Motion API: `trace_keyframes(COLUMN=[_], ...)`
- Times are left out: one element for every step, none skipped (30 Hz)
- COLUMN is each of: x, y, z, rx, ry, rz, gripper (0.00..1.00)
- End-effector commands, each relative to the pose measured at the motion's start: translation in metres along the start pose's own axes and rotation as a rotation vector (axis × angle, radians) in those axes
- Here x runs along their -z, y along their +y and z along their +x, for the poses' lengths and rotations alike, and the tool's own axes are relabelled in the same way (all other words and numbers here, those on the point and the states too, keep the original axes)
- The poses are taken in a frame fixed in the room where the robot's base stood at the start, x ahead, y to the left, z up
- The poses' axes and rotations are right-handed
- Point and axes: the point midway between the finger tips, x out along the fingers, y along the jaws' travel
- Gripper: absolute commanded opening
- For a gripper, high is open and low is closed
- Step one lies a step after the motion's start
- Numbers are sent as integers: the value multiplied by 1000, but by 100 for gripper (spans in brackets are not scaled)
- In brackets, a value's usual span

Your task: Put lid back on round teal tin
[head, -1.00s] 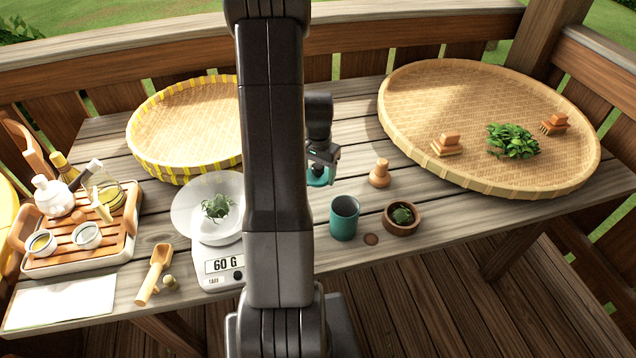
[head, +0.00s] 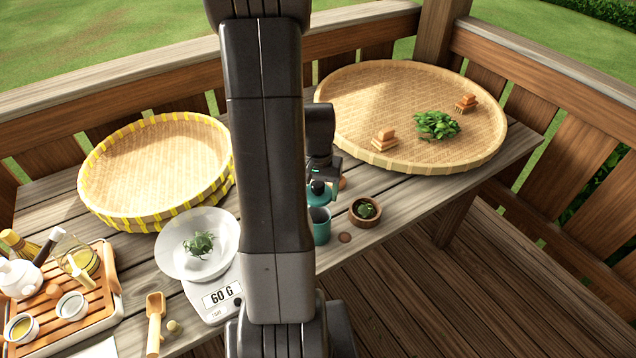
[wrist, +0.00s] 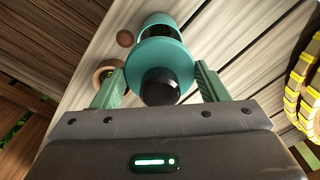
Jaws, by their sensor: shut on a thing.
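The round teal tin (head: 321,228) stands upright on the table, its top open and partly in view. My gripper (head: 320,184) is shut on the teal lid (head: 318,197), which has a dark knob. The lid is just above and behind the tin's mouth, apart from it as far as I can tell. In the wrist view the lid (wrist: 172,57) and its knob (wrist: 160,87) sit between the fingers of my gripper (wrist: 158,85). The tin (wrist: 155,22) shows beyond the lid, which hides part of its opening.
A wooden bowl with leaves (head: 365,211) stands close right of the tin. A scale (head: 213,297) reading 60 G bears a dish of leaves. A large woven tray (head: 340,100) and a yellow-edged tray (head: 105,205) lie behind. A tea tray (head: 107,300) is at left.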

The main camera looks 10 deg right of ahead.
Motion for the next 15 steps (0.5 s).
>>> trace_keyframes(x=[-1, -1, -1, 0, 0, 0, 0, 0, 0, 0, 0, 0, 0, -1, -1], y=[0, 0, 0, 0, 0, 0, 0, 0, 0, 0, 0, 0, 0, 0, 0], z=[1, 2, 4, 6, 8, 10, 12, 14, 18, 21, 24, 28, 31, 34, 38], rx=[0, 0, 0, 0, 0, 0, 0, 0, 0, 0, 0, 0, 0, 0, 0], ry=[0, 0, 0, 0, 0, 0, 0, 0, 0, 0, 0, -1, -1, -2, -2], rz=[-3, -3, -3, -3, -3, -2, -2, -2, -2, -2, -2, -2, -2, -2, -1], gripper=[45, 45, 45, 45, 45, 45, 45, 45, 45, 45, 45, 45, 45, 45, 45])
